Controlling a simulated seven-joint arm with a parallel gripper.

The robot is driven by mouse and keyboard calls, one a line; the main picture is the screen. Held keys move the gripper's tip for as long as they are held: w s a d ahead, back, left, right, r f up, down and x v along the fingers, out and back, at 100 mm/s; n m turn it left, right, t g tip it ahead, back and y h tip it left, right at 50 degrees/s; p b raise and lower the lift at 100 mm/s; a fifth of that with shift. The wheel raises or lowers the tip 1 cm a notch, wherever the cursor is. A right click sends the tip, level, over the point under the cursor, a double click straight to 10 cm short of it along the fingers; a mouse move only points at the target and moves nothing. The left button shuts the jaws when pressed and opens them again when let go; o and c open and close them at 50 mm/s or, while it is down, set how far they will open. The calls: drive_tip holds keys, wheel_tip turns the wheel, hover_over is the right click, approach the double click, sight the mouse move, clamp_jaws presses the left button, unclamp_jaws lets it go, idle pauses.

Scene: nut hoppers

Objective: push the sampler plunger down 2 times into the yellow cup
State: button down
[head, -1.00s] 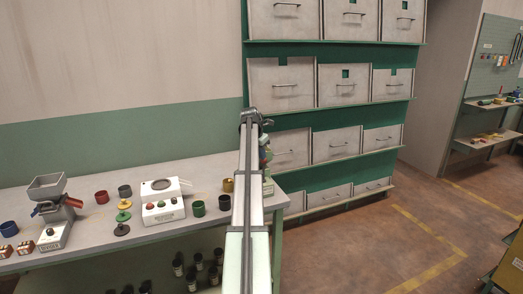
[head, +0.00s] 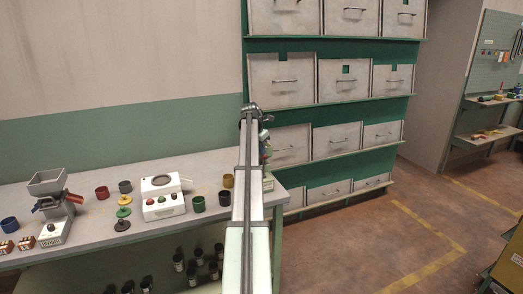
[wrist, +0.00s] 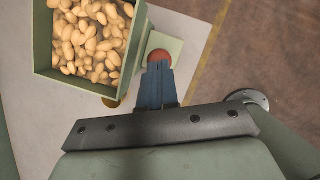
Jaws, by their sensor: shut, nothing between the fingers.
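In the wrist view my gripper (wrist: 158,68) is shut, with its blue fingers together and nothing held between them. The sampler's round red plunger knob (wrist: 159,56) shows right at the fingertips, partly covered by them. I cannot tell whether the fingers touch it. The sampler's green hopper (wrist: 143,30), full of pale nuts, is at the upper left beside the fingers. A sliver of the yellow cup (wrist: 112,103) shows below the hopper's edge. In the head view the yellow cup (head: 228,181) stands on the bench left of my arm, which hides my gripper and most of the sampler.
On the bench (head: 110,235) stand a grey grinder (head: 50,205), a white device (head: 162,198), and green (head: 198,204), dark (head: 225,198) and red (head: 102,192) cups. Drawer shelves (head: 330,110) rise behind my arm. Open floor (head: 360,240) lies to the right.

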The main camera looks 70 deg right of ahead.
drive_tip(key=v, duration=1.4)
idle(0.7)
drive_tip(key=s+d+r+m, duration=0.1)
drive_tip(key=s+d, duration=0.2)
drive_tip(key=s, duration=0.5)
drive_tip(key=s+d+m, duration=0.1)
drive_tip(key=s+d, duration=0.2)
drive_tip(key=s, duration=0.4)
drive_tip(key=w+a+r+m+t+y, duration=0.2)
drive_tip(key=w+m+t, duration=0.4)
drive_tip(key=m, duration=1)
drive_tip(key=shift+a, duration=0.1)
drive_tip(key=shift+w+f, duration=0.1)
drive_tip(key=shift+f, duration=0.05)
drive_tip(key=x, duration=1.3)
drive_tip(key=shift+f, duration=0.45)
